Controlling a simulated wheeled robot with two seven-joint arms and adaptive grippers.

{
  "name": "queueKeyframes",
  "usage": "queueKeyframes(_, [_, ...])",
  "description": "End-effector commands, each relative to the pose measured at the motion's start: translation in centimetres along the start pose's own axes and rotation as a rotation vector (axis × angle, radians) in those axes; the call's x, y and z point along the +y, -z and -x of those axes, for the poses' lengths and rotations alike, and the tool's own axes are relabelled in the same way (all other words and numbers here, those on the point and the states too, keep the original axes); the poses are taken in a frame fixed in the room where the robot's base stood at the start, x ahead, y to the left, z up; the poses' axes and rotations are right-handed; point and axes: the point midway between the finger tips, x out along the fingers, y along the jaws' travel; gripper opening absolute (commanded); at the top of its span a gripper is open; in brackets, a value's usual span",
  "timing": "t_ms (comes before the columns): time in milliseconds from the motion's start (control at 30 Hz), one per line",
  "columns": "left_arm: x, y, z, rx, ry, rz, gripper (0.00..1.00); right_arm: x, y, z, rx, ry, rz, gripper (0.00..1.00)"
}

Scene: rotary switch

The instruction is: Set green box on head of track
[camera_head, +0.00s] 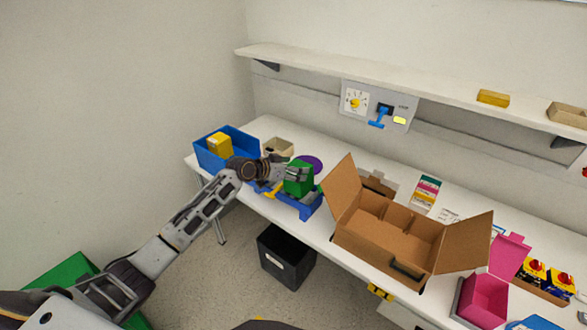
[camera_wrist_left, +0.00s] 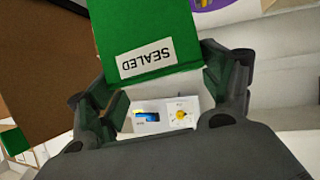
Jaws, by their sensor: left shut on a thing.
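The green box (camera_head: 299,180) is in my left gripper (camera_head: 287,172), which is shut on it. In the left wrist view the green box (camera_wrist_left: 143,28) sits between the fingers of the left gripper (camera_wrist_left: 165,95), its white label reading SEALED upside down. The blue track (camera_head: 307,208) is on the table's front edge, directly below the box in the head view. I cannot tell whether the box touches it. The gripper and box hide part of the track. My right gripper is not in view.
A blue bin (camera_head: 209,158) with a yellow box (camera_head: 220,146) stands left of the gripper. A purple disc (camera_head: 311,163) is behind the green box. An open cardboard box (camera_head: 385,250) stands close on the right. A wall panel with a dial (camera_head: 355,101) is behind.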

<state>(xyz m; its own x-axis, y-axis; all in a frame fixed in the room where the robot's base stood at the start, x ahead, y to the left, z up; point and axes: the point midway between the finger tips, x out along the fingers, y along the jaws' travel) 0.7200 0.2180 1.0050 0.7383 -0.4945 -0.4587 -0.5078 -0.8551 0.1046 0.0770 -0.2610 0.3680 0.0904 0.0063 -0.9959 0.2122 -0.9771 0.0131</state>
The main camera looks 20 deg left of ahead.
Motion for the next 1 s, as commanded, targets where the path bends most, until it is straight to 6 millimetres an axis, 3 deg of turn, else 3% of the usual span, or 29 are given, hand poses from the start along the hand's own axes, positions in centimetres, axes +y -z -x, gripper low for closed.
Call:
queueKeyframes(267, [0.01,0.1,0.02,0.002,0.0,0.0,0.33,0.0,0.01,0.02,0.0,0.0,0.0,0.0])
queueKeyframes(300, [0.01,0.1,0.02,0.002,0.0,0.0,0.84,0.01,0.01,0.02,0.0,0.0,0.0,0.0])
queueKeyframes(433, [0.01,0.08,0.02,0.001,0.0,0.0,1.0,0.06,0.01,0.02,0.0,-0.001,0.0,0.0])
queueKeyframes(1000, [-0.05,-0.12,0.48,-0.002,0.0,0.001,1.0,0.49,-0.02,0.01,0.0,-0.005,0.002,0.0])
